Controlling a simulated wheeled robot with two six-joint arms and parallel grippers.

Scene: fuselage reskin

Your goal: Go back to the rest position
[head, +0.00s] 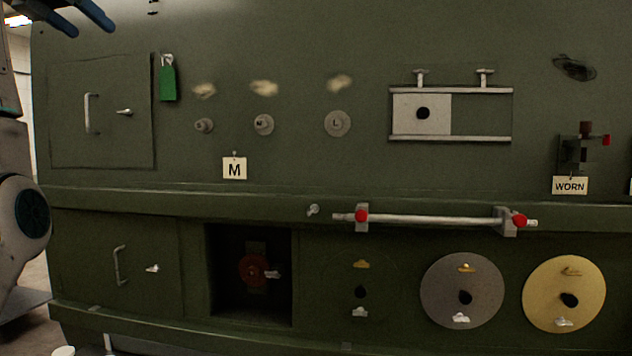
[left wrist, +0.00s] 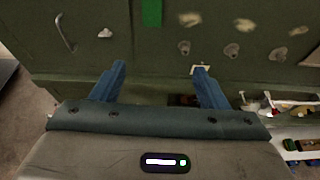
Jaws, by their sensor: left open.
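My left gripper (head: 92,30) shows at the top left corner of the head view, its blue fingers spread. In the left wrist view the same gripper (left wrist: 159,68) is open with nothing between its fingers, in front of the green fuselage panel (left wrist: 130,40). The gripper is apart from the panel's fittings as far as I can see. My right gripper is in neither view.
The green wall (head: 300,185) carries a handled hatch (head: 135,140), green tag (head: 168,82), knobs (head: 263,125), sliding plate (head: 405,100), horizontal bar (head: 430,219), grey disc (head: 440,285), gold disc (head: 590,285) and WORN label (head: 570,186). A recess (head: 220,300) opens below.

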